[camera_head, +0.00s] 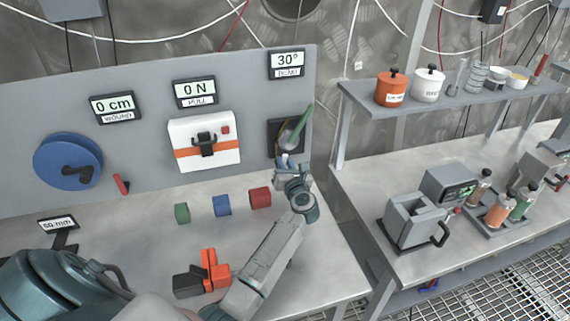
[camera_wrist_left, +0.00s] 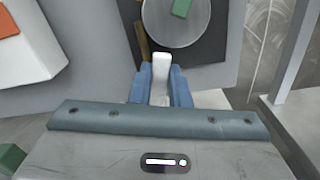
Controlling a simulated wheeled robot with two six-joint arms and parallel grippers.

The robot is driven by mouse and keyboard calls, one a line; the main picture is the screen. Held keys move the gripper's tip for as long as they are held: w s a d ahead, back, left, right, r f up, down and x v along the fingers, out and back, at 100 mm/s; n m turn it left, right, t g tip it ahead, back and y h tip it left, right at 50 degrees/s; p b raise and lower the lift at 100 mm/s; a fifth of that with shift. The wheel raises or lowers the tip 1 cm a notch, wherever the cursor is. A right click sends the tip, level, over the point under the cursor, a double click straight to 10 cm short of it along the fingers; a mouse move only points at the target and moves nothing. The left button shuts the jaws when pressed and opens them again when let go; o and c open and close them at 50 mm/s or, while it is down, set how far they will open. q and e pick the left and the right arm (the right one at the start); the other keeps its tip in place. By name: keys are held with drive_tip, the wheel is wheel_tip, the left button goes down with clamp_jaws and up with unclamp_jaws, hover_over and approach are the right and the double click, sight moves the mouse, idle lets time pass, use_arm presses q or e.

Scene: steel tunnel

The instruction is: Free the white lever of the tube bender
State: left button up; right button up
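The tube bender (camera_head: 272,136) is a dark plate with a grey disc on the right end of the grey panel. A green tube (camera_head: 301,128) slants up from it. The disc (camera_wrist_left: 183,18) also shows at the top of the left wrist view. The white lever (camera_wrist_left: 161,72) stands upright there, between the blue fingers of my left gripper (camera_wrist_left: 161,84). The fingers press close on both its sides with no clear gap. In the head view my left gripper (camera_head: 288,163) is at the bender's lower edge and hides much of the lever. My right gripper is not in view.
A sign (camera_head: 287,65) above the bender reads 30° BEND. Red (camera_head: 260,197), blue (camera_head: 222,205) and green (camera_head: 182,213) blocks lie on the bench left of my forearm. An orange and black tool (camera_head: 205,275) lies nearer. A shelf post (camera_head: 340,135) stands right of the bender.

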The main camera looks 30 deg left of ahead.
use_arm(q)
clamp_jaws()
drive_tip(key=n+b, duration=0.3)
drive_tip(key=b, duration=0.1)
drive_tip(key=shift+s+a, duration=0.3)
drive_tip(key=shift+s, duration=0.1)
drive_tip(key=o, duration=0.7)
unclamp_jaws()
drive_tip(key=shift+r, duration=0.1)
